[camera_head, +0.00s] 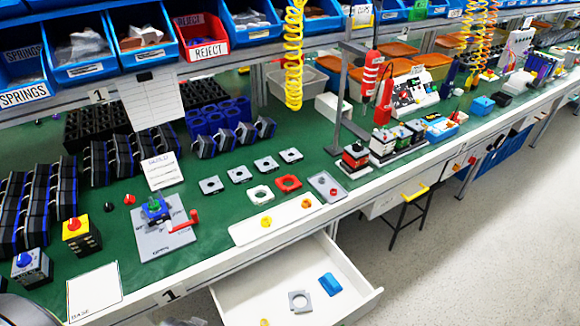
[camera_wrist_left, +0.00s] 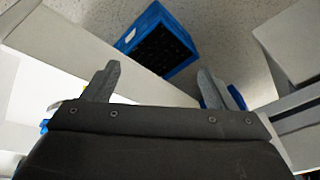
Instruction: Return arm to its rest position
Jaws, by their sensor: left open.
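My left gripper (camera_wrist_left: 158,72) shows in the left wrist view, open, with its two fingers spread and nothing between them. Beyond the fingers are the pale floor and a blue crate (camera_wrist_left: 160,45) with a dark inside. I cannot make out either gripper in the head view. A rotary switch (camera_head: 155,208) with a blue-green body sits in a grey fixture plate (camera_head: 166,241) with a red lever (camera_head: 185,222), on the green bench top. A switch box with a red knob (camera_head: 80,235) and one with a blue knob (camera_head: 31,268) stand to its left.
An open white drawer (camera_head: 352,287) juts out below the bench front and holds a few small parts. Square plates (camera_head: 260,194) lie right of the fixture. Blue bins (camera_head: 78,46) line the shelf above. Yellow coiled hose (camera_head: 293,60) hangs over the bench.

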